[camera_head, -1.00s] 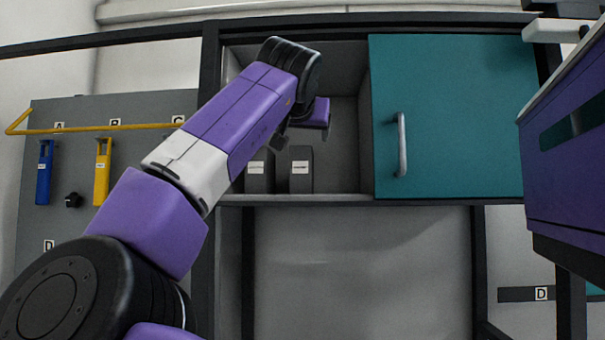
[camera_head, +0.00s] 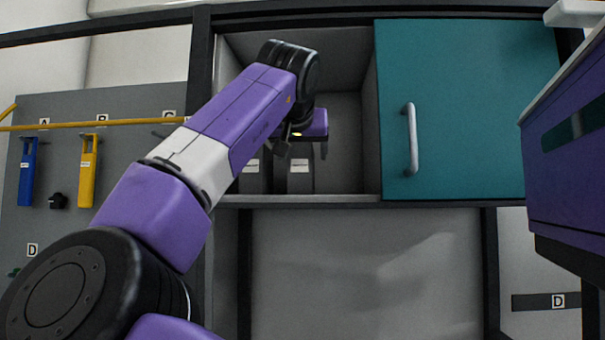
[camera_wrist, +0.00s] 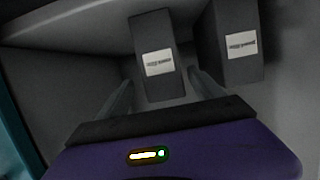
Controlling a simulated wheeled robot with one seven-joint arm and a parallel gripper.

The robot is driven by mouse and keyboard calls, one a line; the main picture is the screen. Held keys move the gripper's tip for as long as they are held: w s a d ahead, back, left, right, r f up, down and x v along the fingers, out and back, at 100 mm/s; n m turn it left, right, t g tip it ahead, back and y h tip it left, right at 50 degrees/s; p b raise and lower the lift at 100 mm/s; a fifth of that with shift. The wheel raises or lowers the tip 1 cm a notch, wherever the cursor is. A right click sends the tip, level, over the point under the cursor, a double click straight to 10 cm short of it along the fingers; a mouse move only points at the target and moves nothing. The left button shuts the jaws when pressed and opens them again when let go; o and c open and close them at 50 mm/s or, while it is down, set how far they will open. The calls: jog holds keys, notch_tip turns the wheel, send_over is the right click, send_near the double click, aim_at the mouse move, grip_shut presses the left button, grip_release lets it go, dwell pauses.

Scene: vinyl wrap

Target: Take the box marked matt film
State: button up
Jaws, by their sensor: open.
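Two dark upright boxes with small white labels stand in the open cupboard compartment. In the head view one box (camera_head: 300,183) is below my gripper (camera_head: 303,150), and the other box (camera_head: 252,183) is to its left, partly hidden by my arm. In the wrist view one box (camera_wrist: 163,88) lies ahead, in line with the gap between the fingers of my open gripper (camera_wrist: 160,80). The second box (camera_wrist: 238,45) is to the right, beyond the right finger. The label print is too small to read, so I cannot tell which is matt film. My gripper holds nothing.
The compartment has a grey side wall (camera_head: 370,130) and a floor edge (camera_head: 340,200). A closed teal door (camera_head: 465,110) with a metal handle (camera_head: 411,138) is at right. A board with blue (camera_head: 28,170) and yellow (camera_head: 88,170) tools hangs at left.

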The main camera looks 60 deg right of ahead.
jog(key=p+x, duration=0.2)
jog(key=x, duration=0.5)
jog(key=shift+w+d+f+p, duration=0.15)
jog(key=shift+w+f+p, duration=0.1)
jog(key=shift+p, duration=0.1)
jog(key=c, duration=1.5)
grip_shut()
jog(key=shift+r, duration=0.1)
